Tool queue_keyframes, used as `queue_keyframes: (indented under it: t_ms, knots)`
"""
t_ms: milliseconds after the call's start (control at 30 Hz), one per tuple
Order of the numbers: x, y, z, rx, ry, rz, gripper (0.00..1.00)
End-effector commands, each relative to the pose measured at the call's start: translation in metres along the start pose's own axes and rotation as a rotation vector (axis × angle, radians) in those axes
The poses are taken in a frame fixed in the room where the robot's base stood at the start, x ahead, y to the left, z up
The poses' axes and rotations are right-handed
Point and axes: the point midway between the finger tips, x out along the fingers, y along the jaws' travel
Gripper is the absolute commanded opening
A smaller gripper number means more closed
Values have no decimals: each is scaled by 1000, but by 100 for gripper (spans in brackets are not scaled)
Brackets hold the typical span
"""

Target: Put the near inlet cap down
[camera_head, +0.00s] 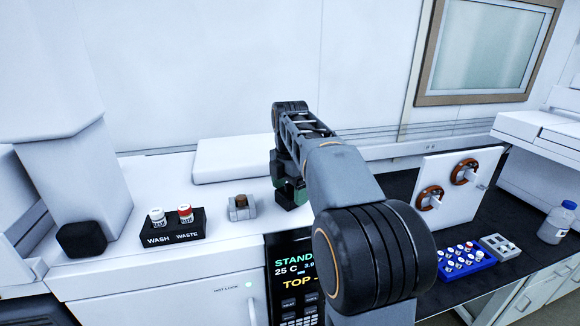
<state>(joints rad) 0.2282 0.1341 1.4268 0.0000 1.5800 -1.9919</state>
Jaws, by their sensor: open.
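My gripper (290,195) points down over the white bench top, just right of a small grey block (250,211). My arm partly covers it, and its fingertips are dark and small in the picture. It is open, and I see nothing held in it. A small brown piece (241,201) sits upright in the grey block, apart from the gripper. I cannot tell for certain whether this brown piece is the near inlet cap. No other inlet cap is clearly visible; one may be hidden behind the gripper or arm.
A black tray (173,239) marked WASH and WASTE holds two bottles at left. A flat white box (235,160) lies behind. At right are a white panel (446,222) with two copper-coloured rings, a blue vial rack (455,276), a grey tray (512,256) and a clear bottle (557,226).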

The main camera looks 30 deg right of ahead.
Motion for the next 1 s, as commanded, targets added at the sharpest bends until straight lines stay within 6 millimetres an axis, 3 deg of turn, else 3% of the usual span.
queue_keyframes:
  t_ms: [300,500,700,1000]
  knots:
    - [-64,1,0,0,-1,3,84]
    - [-91,1,0,0,0,1,84]
    - [-103,0,0,0,0,0,84]
    - [-104,0,0,0,0,-1,84]
